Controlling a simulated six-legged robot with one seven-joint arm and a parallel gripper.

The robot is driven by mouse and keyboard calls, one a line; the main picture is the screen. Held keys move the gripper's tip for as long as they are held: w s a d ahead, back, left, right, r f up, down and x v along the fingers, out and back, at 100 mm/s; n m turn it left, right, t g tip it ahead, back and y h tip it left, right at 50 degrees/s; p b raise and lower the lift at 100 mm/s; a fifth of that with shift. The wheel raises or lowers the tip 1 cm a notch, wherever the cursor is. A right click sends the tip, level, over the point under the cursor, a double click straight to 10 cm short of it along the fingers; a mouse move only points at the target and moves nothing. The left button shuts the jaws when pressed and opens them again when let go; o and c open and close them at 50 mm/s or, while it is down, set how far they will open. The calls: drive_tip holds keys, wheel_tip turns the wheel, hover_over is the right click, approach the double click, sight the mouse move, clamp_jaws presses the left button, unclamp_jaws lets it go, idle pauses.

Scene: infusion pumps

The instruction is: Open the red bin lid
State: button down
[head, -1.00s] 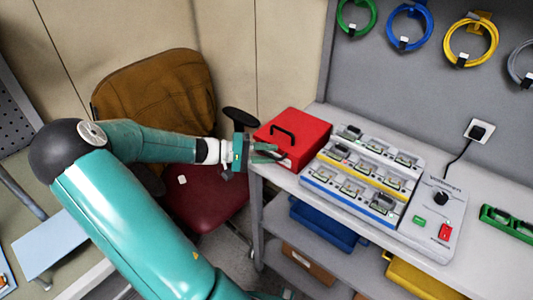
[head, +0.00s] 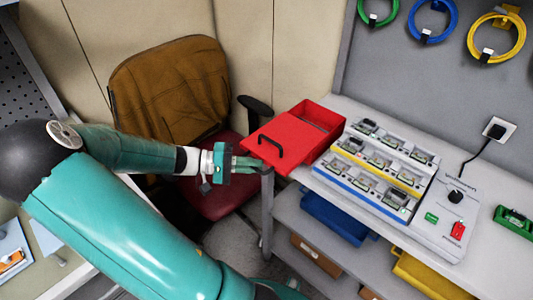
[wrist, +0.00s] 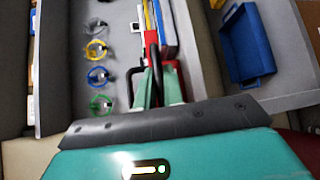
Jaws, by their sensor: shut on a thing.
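The red bin (head: 322,114) stands at the left end of the grey bench. Its red lid (head: 288,150), with a black handle (head: 272,145), sits shifted and tilted toward the front left. Part of the bin's inside shows behind it. My gripper (head: 256,163) is at the lid's left front, shut on the lid; whether on its handle or edge is hard to tell. In the wrist view, the black handle (wrist: 153,50) and a sliver of red show at my gripper (wrist: 157,88).
A rack of small devices (head: 375,165) stands close right of the bin. A blue tray (head: 338,216) and a yellow bin (head: 428,276) sit on the shelf below. A chair (head: 180,92) stands behind my arm. Coloured cable coils hang on the back panel.

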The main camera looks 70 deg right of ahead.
drive_tip(key=shift+w+a, duration=0.3)
drive_tip(key=shift+a, duration=0.2)
drive_tip(key=c, duration=1.5)
unclamp_jaws()
drive_tip(key=v, duration=1.3)
drive_tip(key=shift+w+a+r, duration=0.15)
drive_tip(key=shift+w+a, duration=0.05)
drive_tip(key=shift+w, duration=0.1)
